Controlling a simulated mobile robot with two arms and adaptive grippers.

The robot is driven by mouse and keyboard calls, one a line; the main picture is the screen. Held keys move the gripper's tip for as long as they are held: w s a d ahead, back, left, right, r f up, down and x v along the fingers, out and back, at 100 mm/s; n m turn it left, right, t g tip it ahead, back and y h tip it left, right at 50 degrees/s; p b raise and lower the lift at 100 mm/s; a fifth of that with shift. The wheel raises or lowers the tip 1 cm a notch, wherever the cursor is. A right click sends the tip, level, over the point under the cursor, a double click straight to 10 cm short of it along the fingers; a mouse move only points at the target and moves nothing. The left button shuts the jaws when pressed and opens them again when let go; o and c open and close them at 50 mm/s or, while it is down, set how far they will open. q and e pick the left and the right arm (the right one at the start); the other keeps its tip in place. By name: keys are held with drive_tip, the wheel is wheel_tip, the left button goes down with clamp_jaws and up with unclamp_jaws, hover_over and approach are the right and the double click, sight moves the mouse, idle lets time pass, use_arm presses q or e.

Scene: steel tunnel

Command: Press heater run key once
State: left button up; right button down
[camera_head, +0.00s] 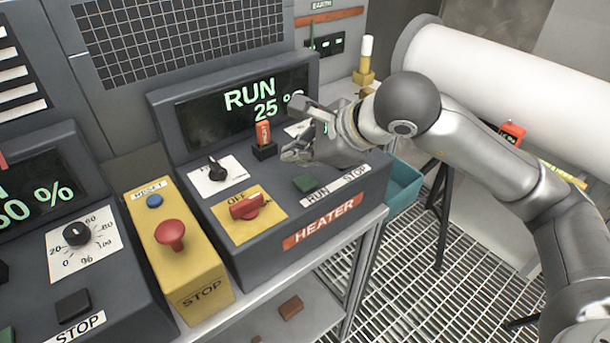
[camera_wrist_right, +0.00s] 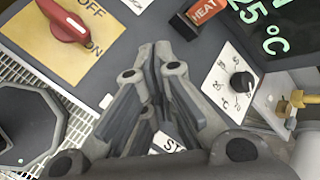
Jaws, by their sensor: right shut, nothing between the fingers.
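The grey heater unit (camera_head: 330,213) carries a red HEATER label on its front edge. Its display (camera_head: 250,100) reads RUN and 25 °C. The green run key (camera_head: 304,183) sits above the word RUN on the sloped panel. My right gripper (camera_head: 290,153) is shut and empty over the panel, up and slightly left of the run key in the head view. In the right wrist view its fingertips (camera_wrist_right: 164,56) meet, and part of a STOP label (camera_wrist_right: 172,140) shows between the fingers. I cannot make out the run key there. My left gripper is not in view.
Close by are a red OFF/ON switch (camera_head: 247,206), a black knob (camera_head: 217,170) and an orange HEAT piece (camera_head: 263,133). A yellow stop box (camera_head: 185,262) with a red button stands left of the heater. A teal bin (camera_head: 403,187) is at the right, above grating.

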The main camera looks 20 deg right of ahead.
drive_tip(key=shift+r+p, duration=0.5)
drive_tip(key=shift+r, duration=0.85)
drive_tip(key=shift+s+d+f, duration=0.1)
drive_tip(key=shift+f, duration=0.05)
